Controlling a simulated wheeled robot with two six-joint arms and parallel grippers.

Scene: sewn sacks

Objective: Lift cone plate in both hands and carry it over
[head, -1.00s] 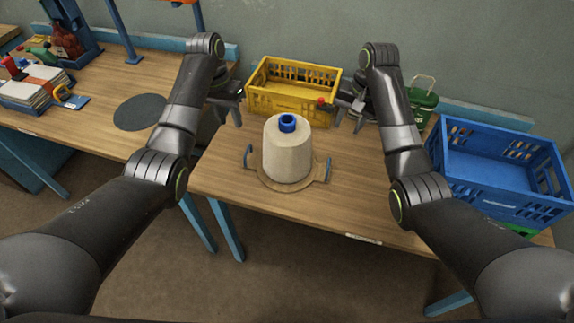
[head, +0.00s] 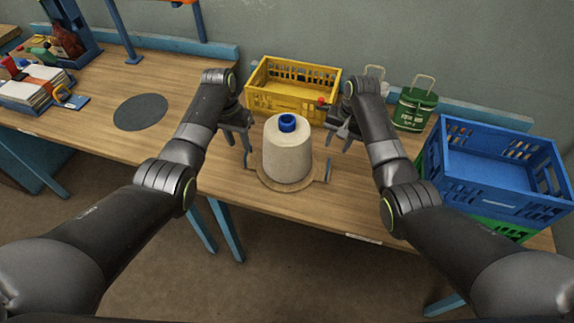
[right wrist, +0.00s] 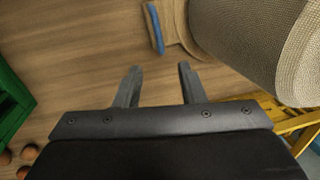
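The cone plate (head: 312,182) is a round wooden board with a blue handle on its left and right sides. It lies on the table and bears a large beige thread cone (head: 287,155) with a blue top. My left gripper (head: 248,146) is above and behind the left handle, with its fingers apart. My right gripper (head: 336,143) is above and behind the right handle. In the right wrist view, its two fingers (right wrist: 158,80) are apart and empty, with the blue handle (right wrist: 155,30) just beyond them. Neither gripper touches the plate.
A yellow crate (head: 290,108) stands behind the cone. A dark round mat (head: 140,112) lies on clear table at the left, near books (head: 35,92).

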